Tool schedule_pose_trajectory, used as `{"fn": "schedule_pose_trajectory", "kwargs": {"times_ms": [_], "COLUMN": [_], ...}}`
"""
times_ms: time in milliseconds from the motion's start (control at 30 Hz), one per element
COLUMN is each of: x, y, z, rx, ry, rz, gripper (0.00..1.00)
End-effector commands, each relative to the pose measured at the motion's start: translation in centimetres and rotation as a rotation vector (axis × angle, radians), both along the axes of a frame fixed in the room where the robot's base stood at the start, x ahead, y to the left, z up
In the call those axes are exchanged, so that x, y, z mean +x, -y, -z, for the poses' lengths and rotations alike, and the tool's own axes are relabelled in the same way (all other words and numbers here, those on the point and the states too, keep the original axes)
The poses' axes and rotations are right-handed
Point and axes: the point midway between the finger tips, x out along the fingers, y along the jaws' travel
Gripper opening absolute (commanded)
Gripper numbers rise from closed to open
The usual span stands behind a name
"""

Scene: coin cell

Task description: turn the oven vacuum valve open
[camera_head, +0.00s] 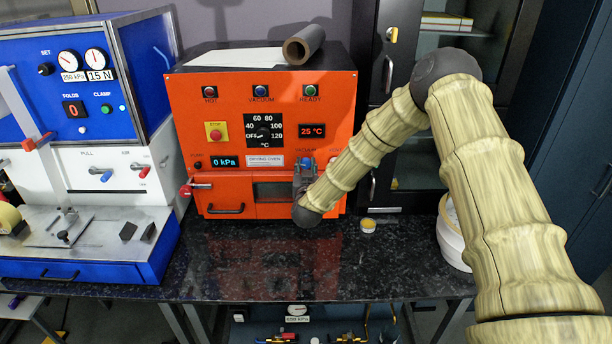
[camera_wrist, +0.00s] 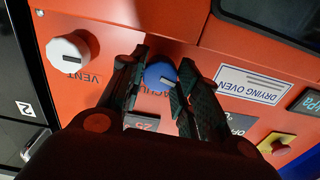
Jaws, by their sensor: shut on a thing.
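The orange drying oven (camera_head: 190,105) stands on the dark bench. Its vacuum valve is a small blue knob (camera_wrist: 160,75) with a dark pointer line, above a partly hidden "VACUUM" label in the wrist view. In the head view the knob (camera_head: 308,162) is mostly behind my gripper (camera_head: 306,168). My gripper (camera_wrist: 164,68) is shut on the blue knob, with one finger on each side of it. The oven's pressure display (camera_head: 226,162) reads 0 kPa.
A white vent knob (camera_wrist: 72,50) sits close beside one finger. The drying oven nameplate (camera_wrist: 250,85) and a yellow stop button plate (camera_wrist: 277,146) are on the same panel. A small yellow-topped container (camera_head: 368,225) stands on the bench (camera_head: 270,270), whose front is largely clear.

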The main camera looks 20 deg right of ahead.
Motion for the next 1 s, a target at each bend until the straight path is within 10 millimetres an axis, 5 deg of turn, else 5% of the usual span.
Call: {"fn": "schedule_pose_trajectory", "kwargs": {"times_ms": [500,1000], "x": [-0.05,-0.05], "y": [0.15,0.11], "z": [0.45,0.1], "rx": [0.316,0.401], "ry": [0.091,0.115], "rz": [0.002,0.002], "gripper": [0.08,0.08]}}
